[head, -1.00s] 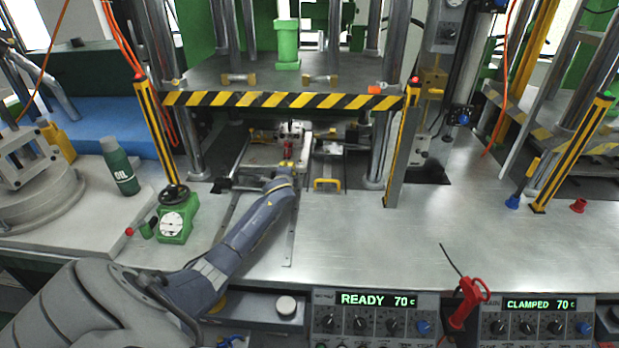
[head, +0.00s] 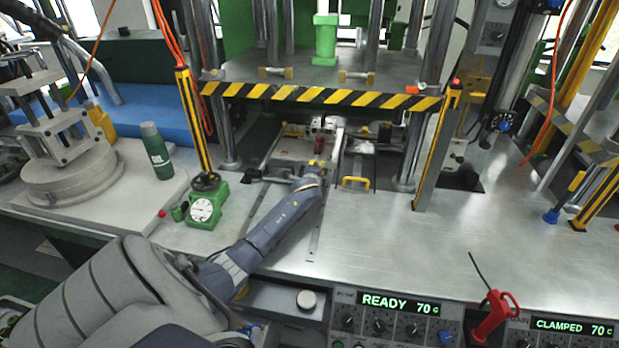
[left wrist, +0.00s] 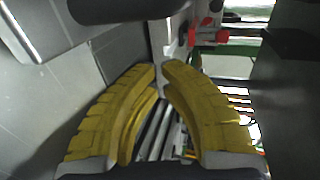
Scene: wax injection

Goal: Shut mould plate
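In the head view my left arm reaches under the striped press bar to the mould area. A pale metal mould plate (head: 292,148) lies on the press bed there, with a yellow handle (head: 355,183) to its right. My left gripper is largely hidden behind my wrist in that view. The left wrist view shows its yellow fingers (left wrist: 160,68) with tips close together and a thin grey strip between or behind them. Whether they grip it is unclear. A small red part (head: 319,144) sits just beyond my wrist. My right gripper is not in view.
The striped bar (head: 320,96) spans the press above my forearm. A green dial gauge (head: 205,208) stands left of the arm, with a green oil bottle (head: 157,150) behind it. A panel reads READY 70 (head: 400,304). The bench to the right is mostly clear.

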